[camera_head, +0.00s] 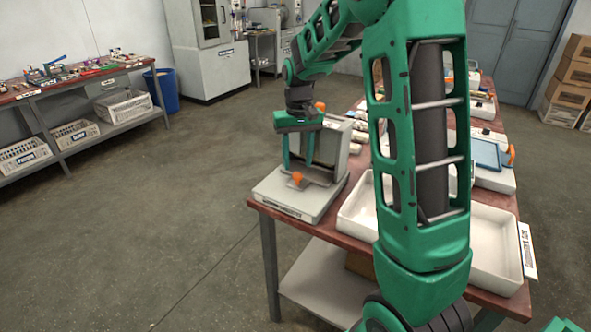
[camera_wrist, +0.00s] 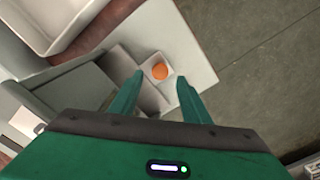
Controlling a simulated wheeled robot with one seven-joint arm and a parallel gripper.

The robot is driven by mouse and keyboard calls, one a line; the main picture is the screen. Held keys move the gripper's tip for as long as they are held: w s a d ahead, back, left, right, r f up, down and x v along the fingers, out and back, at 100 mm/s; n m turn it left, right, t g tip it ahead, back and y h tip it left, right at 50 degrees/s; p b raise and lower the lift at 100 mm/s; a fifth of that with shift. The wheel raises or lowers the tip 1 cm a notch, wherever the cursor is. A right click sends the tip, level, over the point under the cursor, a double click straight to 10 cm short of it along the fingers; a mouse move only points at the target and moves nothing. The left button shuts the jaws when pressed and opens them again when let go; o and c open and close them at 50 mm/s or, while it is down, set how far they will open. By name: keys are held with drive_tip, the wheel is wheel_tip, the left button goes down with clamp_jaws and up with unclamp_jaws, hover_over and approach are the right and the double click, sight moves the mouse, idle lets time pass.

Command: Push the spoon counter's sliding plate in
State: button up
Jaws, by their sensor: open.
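The spoon counter (camera_head: 293,202) is a pale grey machine on a flat base at the table's left front corner, with an upright grey housing behind. An orange knob (camera_head: 297,177) sits low at its front, by a grey plate that looks like the sliding plate (camera_head: 318,177). My gripper (camera_head: 297,166) points down over the machine, just behind the knob in the head view. In the wrist view the orange knob (camera_wrist: 159,71) shows between and beyond my two open, empty green fingers (camera_wrist: 158,82). Whether a finger touches the plate I cannot tell.
A white tray (camera_head: 356,212) stands right of the machine, partly behind my arm. Another orange knob (camera_head: 320,106) shows behind my gripper. More devices stand further back on the red-brown table (camera_head: 262,207). The floor left of the table is clear.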

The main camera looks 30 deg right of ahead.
wheel_tip(320, 180, up, 7)
drive_tip(key=shift+f, duration=0.2)
idle(0.3)
drive_tip(key=t+h, duration=0.1)
drive_tip(key=t, duration=0.3)
approach(297, 175)
drive_tip(key=x, duration=0.8)
drive_tip(key=shift+d+f, duration=0.1)
drive_tip(key=shift+f, duration=0.05)
